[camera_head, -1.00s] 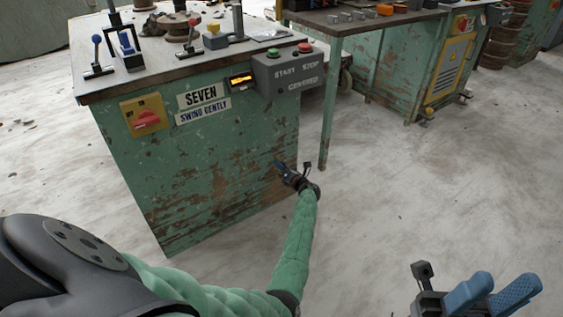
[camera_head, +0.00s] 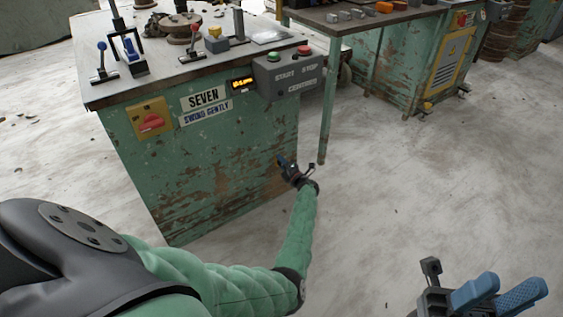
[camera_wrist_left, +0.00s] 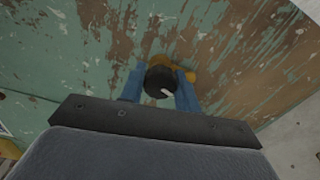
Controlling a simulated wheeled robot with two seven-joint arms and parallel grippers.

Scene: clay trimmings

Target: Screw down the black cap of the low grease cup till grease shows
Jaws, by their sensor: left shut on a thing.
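The black cap (camera_wrist_left: 158,78) shows in the left wrist view as a dark round knob with a small pale mark at its lower right edge. My left gripper (camera_head: 282,162) is low against the worn green cabinet's side. Its blue fingers (camera_wrist_left: 158,88) stand on either side of the cap and are shut on it. I cannot make out any grease. My right gripper (camera_head: 500,294) is empty at the lower right, its blue fingers apart.
The green cabinet (camera_head: 215,160) carries a red rotary switch (camera_head: 151,122), a START/STOP box (camera_head: 288,73) and levers on top. A second bench (camera_head: 350,22) with a thin leg stands behind right. The pale floor (camera_head: 430,180) is clear.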

